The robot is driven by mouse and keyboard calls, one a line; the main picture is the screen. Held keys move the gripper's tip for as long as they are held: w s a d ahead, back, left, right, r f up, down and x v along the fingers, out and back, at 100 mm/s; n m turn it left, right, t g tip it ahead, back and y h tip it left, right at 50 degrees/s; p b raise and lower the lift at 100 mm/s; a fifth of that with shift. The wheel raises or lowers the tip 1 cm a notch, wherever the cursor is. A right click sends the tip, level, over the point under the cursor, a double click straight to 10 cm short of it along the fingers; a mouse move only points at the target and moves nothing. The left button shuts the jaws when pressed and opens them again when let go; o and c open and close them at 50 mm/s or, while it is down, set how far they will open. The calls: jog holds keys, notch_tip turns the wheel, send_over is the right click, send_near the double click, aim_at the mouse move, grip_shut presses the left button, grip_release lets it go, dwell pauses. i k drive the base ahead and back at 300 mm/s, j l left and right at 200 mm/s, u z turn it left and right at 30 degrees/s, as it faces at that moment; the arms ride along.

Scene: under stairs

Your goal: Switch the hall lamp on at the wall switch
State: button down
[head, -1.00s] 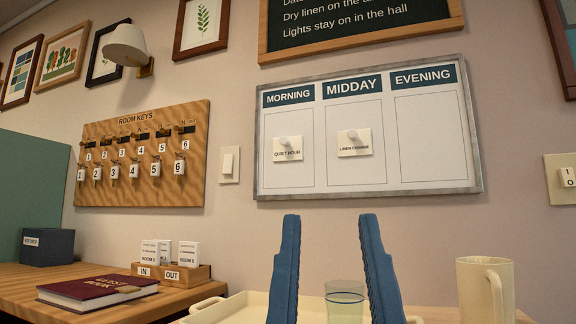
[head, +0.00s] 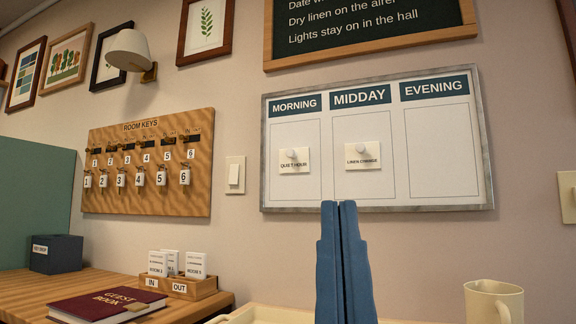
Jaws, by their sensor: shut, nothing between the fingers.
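A cream wall switch (head: 235,175) with a white rocker is on the wall between the key board and the whiteboard. A second switch plate (head: 567,196) is cut off at the right edge. A wall lamp (head: 130,50) with a pale shade hangs above the key board; I see no clear glow from it. My gripper (head: 339,205) is shut and empty, its blue fingers together and pointing up, in front of the whiteboard's lower edge. It is to the right of and lower in the picture than the middle switch, apart from it.
The key board (head: 150,200) hangs left of the switch and the whiteboard (head: 440,150) right of it. Below are a wooden card box (head: 208,287), a guest book (head: 100,304), a dark blue box (head: 56,254) and a cream mug (head: 493,302). The wall around the middle switch is clear.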

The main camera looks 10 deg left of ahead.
aim_at(233, 171)
jog(key=i+j+u, duration=0.3)
jog(key=i+j, duration=0.3)
jog(key=i+j+u, duration=0.35)
jog(key=i+j, duration=0.15)
jog(key=i, duration=0.15)
